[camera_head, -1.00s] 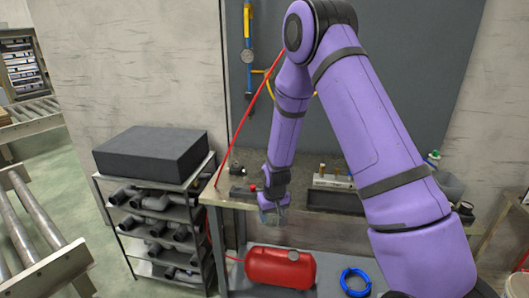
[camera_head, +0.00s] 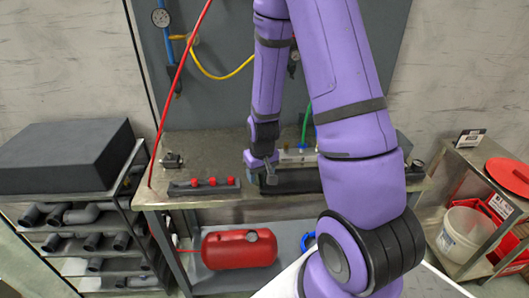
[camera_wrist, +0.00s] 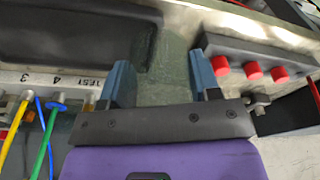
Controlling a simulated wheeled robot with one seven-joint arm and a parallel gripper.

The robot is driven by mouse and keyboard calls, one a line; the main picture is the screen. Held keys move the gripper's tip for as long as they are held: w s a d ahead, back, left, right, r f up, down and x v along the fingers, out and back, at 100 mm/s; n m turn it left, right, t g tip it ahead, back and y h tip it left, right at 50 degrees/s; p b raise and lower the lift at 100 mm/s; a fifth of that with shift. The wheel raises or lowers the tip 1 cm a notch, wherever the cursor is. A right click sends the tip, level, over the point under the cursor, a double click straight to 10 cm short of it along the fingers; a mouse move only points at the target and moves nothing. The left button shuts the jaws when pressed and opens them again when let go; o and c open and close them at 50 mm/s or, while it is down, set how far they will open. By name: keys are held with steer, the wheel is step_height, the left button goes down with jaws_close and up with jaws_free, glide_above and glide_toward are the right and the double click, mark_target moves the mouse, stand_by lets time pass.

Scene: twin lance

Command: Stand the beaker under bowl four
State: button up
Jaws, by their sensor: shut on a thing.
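My gripper (camera_head: 270,177) is low over the workbench, and its two blue fingers (camera_wrist: 162,82) stand apart in the wrist view. They are shut on a clear, greenish see-through thing, which I take for the beaker (camera_wrist: 168,62); its outline is faint, and the head view hardly shows it. A pale strip (camera_wrist: 75,80) at the left of the wrist view carries the marks 3, 4 and TEST. A green tube with a blue fitting (camera_wrist: 55,107) is by the 4. In the head view this pale block (camera_head: 297,155) is behind my gripper. I cannot make out bowl four itself.
A dark tray (camera_head: 295,183) lies right of my gripper. A grey bar with red knobs (camera_head: 212,185) lies to its left. A red tank (camera_head: 238,250) sits on the lower shelf.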

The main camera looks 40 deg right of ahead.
steer(key=w+d, duration=0.1)
steer(key=w, duration=0.3)
steer(key=w+d+f, duration=0.1)
steer(key=w, duration=0.4)
steer(key=w+d, duration=0.2)
steer(key=w, duration=0.3)
steer(key=shift+w+d+f, duration=0.1)
steer(key=shift+w+f, duration=0.15)
steer(key=shift+s+f, duration=0.1)
steer(key=shift+f, duration=1.65)
steer(key=shift+f, duration=0.1)
steer(key=o, duration=0.9)
steer(key=shift+c, duration=0.2)
steer(key=shift+o, duration=0.2)
